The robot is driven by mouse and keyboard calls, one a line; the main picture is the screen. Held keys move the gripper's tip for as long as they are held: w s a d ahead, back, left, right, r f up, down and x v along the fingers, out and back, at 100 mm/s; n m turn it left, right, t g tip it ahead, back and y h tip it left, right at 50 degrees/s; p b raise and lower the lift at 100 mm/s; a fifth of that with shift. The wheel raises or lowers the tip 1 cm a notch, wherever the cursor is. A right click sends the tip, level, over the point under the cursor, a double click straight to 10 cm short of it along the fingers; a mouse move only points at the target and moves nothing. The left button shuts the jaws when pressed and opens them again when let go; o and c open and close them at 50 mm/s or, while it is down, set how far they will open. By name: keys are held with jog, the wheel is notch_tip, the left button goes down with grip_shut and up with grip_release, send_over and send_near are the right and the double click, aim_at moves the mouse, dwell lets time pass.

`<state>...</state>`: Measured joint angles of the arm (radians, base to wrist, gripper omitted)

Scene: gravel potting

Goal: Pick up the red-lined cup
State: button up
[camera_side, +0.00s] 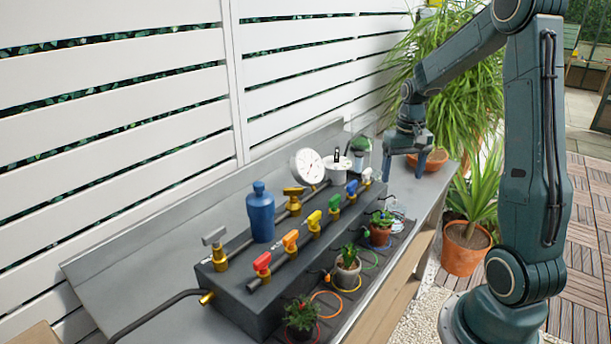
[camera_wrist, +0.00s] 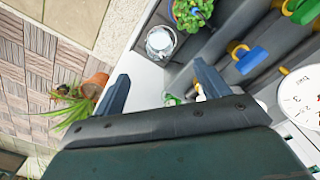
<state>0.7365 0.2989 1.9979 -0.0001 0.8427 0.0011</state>
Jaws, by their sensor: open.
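My gripper (camera_side: 403,166) is open and empty above the far end of the bench, with its fingers pointing down. In the wrist view its two fingers (camera_wrist: 162,78) stand wide apart over the pale bench surface. A clear cup (camera_wrist: 160,42) with pale contents stands beyond the fingertips in the wrist view, apart from them. I cannot make out a red line on it. A small white and green item shows partly beside the right finger, and the gripper body hides the rest. No red-lined cup can be told for sure in either view.
A dark manifold block with coloured valves (camera_side: 262,263), a blue bottle (camera_side: 260,212) and a pressure gauge (camera_side: 307,165) fill the bench middle. Small potted plants (camera_side: 347,270) line its front. A terracotta bowl (camera_side: 432,158) sits behind my gripper. A white slatted fence (camera_side: 120,110) backs the bench.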

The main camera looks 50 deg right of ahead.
aim_at(396, 214)
jog(key=shift+f, duration=0.15)
jog(key=shift+f, duration=4.2)
jog(key=shift+f, duration=0.15)
jog(key=shift+f, duration=2.45)
jog(key=c, duration=1)
jog(key=shift+r, duration=0.15)
jog(key=shift+c, duration=0.2)
notch_tip(396, 214, up, 20)
